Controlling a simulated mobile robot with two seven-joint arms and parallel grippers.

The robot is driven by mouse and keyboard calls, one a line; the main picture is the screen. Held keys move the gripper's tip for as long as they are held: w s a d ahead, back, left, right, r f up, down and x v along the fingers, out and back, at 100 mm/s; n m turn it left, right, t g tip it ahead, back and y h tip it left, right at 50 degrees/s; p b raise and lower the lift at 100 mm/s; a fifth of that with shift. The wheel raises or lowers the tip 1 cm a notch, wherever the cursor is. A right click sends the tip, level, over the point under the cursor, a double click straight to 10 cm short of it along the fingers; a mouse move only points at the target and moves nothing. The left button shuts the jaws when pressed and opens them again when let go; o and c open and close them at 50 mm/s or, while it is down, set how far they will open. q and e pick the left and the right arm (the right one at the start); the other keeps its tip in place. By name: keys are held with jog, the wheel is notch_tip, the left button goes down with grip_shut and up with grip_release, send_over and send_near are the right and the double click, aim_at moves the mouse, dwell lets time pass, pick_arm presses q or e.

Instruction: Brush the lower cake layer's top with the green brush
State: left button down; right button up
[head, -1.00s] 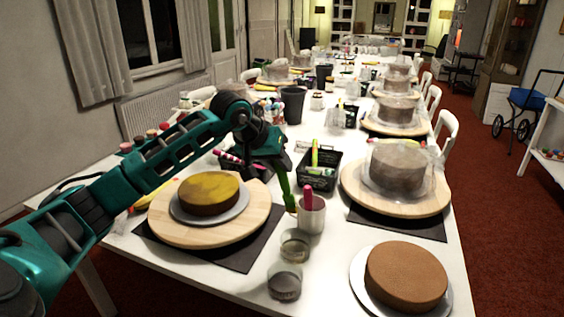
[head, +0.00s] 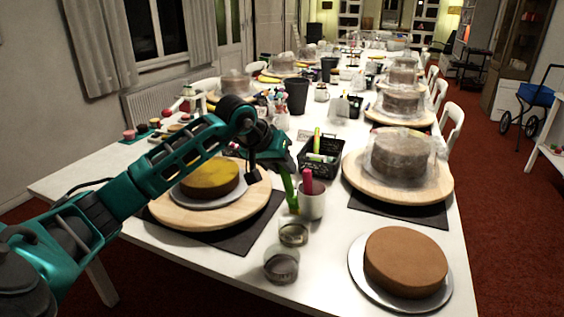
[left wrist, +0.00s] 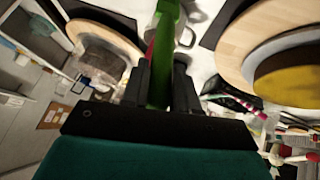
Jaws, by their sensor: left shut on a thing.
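My left gripper (head: 280,166) is shut on the green brush (head: 289,190), which points down with its lower end just above or at the rear glass jar (head: 293,235); contact is unclear. In the left wrist view the brush (left wrist: 163,50) stands between the two fingers (left wrist: 160,84). A round cake layer (head: 210,175) with a yellowish top sits on a white plate on a wooden turntable (head: 160,212), left of the brush. A plain brown cake layer (head: 405,262) lies on a white plate at the front right. My right gripper is not in view.
A second glass jar (head: 281,266) stands in front. A white cup (head: 312,205) with a pink-handled tool stands close beside the brush. A black basket (head: 322,158) is behind. A wrapped cake (head: 398,155) stands on another turntable at right.

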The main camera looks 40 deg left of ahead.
pick_arm(q)
jog(key=shift+f, duration=0.65)
notch_tip(320, 180, down, 3)
jog(key=b, duration=0.3)
notch_tip(320, 180, down, 3)
jog(key=shift+r+b, duration=0.1)
jog(key=shift+b, duration=1)
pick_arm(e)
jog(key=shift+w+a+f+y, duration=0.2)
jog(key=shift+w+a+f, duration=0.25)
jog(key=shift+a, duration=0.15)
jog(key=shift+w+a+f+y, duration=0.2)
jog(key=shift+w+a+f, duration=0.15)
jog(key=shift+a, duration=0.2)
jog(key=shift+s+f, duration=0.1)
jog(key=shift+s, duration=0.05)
pick_arm(q)
jog(key=shift+r+p, duration=2.3)
jog(key=shift+r, duration=1.05)
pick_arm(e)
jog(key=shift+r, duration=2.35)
